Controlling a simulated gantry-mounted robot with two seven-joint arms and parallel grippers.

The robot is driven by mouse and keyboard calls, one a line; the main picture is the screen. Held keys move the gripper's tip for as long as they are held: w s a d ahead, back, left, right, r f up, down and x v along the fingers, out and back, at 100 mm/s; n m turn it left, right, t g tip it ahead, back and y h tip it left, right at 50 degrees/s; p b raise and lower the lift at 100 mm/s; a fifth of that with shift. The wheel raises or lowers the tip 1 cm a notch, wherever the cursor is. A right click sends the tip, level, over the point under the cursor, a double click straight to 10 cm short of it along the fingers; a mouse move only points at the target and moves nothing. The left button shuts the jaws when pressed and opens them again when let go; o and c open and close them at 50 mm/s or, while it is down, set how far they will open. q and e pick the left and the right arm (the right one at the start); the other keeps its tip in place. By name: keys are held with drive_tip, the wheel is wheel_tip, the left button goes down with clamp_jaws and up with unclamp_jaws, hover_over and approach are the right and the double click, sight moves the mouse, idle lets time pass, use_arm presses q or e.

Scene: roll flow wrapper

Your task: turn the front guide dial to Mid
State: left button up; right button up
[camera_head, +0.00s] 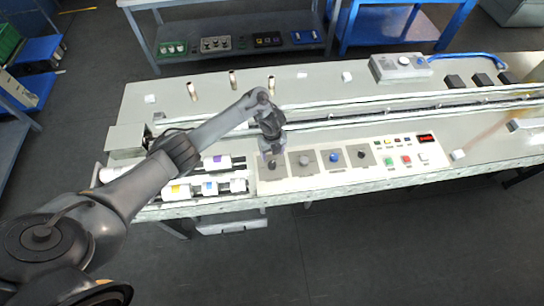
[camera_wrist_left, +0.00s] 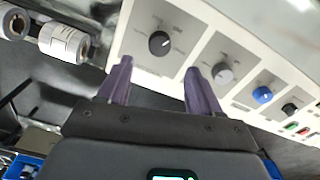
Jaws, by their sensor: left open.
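A row of dials sits on a pale panel. In the left wrist view these are a black dial (camera_wrist_left: 159,43), a grey dial (camera_wrist_left: 222,73), a blue dial (camera_wrist_left: 263,94) and another black dial (camera_wrist_left: 289,109). The grey (camera_head: 304,160), blue (camera_head: 334,156) and right black dial (camera_head: 361,154) also show in the head view. Their labels are too small to read, so I cannot tell which is the front guide dial. My left gripper (camera_wrist_left: 158,68) is open and empty, with the left black dial beyond and between its fingertips, apparently apart from it. My right gripper is out of view.
White rolls (camera_head: 216,162) lie left of the panel. Red and green buttons (camera_head: 406,160) and a red display (camera_head: 426,139) are to its right. A long rail (camera_head: 350,118) runs behind the dials. Shelves with small parts stand beyond the bench.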

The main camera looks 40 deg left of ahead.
use_arm(q)
drive_tip(key=shift+r+p, duration=0.45)
drive_tip(key=shift+r, duration=0.95)
